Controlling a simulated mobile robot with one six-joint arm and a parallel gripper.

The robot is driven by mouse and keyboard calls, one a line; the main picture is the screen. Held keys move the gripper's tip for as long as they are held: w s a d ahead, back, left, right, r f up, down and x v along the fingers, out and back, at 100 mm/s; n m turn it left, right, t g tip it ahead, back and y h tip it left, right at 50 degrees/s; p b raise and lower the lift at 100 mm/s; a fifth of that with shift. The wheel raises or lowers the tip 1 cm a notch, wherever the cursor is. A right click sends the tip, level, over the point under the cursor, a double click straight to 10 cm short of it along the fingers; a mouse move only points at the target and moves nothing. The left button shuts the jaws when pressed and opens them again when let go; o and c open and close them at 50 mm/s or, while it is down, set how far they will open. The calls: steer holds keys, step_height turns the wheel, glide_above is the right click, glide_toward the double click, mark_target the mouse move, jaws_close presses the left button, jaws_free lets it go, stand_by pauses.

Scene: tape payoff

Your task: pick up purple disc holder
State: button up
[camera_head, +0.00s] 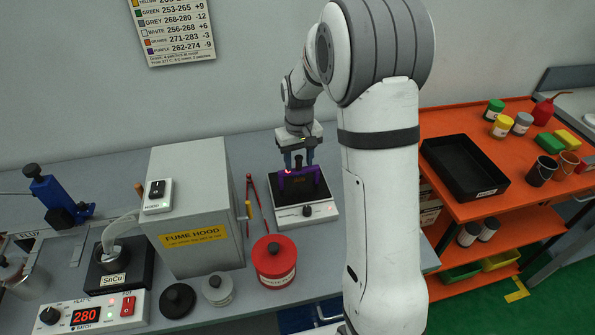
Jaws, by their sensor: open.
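The purple disc holder (283,184) sits on the white bench device (325,214) with a dark top, in the middle of the head view. It looks like a low purple frame; its middle is dark and hard to make out. A dark upright knob or handle (298,161) shows at its centre. My gripper (299,163) points down just above the holder, its fingers apart on either side of the dark handle. I cannot tell whether the fingers touch it. My arm hides the bench to the right.
A grey fume hood box (195,195) stands close on the left, with red-handled pliers (251,200) between it and the device. A red canister (274,260) stands in front. A black tray (463,165) lies on the orange cart (440,125) to the right.

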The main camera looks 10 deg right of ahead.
steer(key=shift+f, duration=0.2)
steer(key=shift+c, duration=0.6)
jaws_close()
